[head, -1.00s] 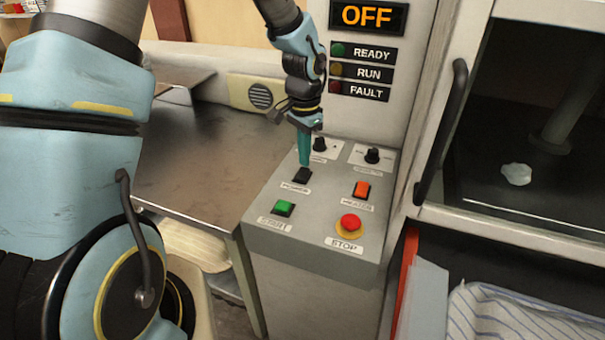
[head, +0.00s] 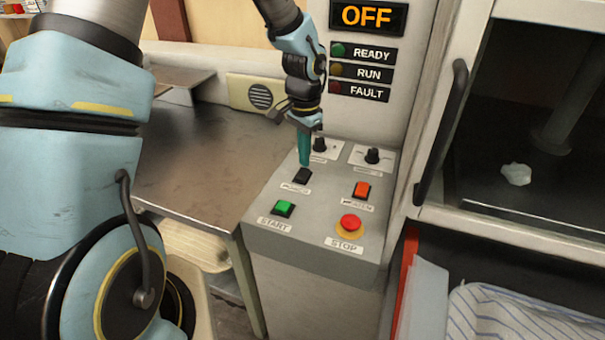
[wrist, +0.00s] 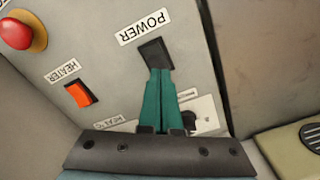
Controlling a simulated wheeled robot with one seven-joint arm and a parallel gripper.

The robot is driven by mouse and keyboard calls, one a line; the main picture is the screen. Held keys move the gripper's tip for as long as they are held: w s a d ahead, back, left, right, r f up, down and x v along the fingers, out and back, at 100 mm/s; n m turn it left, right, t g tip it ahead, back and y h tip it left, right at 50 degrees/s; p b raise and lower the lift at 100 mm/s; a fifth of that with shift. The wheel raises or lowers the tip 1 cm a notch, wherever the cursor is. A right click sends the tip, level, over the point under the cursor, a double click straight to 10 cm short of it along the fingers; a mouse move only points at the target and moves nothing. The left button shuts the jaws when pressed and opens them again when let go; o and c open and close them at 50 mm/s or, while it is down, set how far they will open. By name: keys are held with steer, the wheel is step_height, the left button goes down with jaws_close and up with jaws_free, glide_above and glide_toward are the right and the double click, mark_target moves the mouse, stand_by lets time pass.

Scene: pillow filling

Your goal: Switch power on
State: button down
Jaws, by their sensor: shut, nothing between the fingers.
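The black power switch (head: 302,176) sits on the sloped grey control panel (head: 325,222), under my gripper. It also shows in the wrist view (wrist: 154,50) beside its POWER label (wrist: 145,26). My gripper (head: 304,164) points down with its teal fingers shut and empty. In the wrist view the fingertips (wrist: 159,70) are at the lower edge of the switch; whether they press on it I cannot tell. The display (head: 367,16) reads OFF. The READY, RUN and FAULT lamps (head: 337,70) look dim.
Near the switch are the orange heater switch (head: 362,190), green START button (head: 283,208), red STOP button (head: 350,222) and two black knobs (head: 372,155). A metal table (head: 200,150) lies left. A door with a dark handle (head: 441,130) stands right.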

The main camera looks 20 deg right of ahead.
mark_target(304, 171)
steer(key=shift+f+b, duration=0.65)
steer(key=shift+f, duration=0.3)
stand_by(0.9)
steer(key=shift+r+p, duration=2.95)
steer(key=shift+r, duration=0.6)
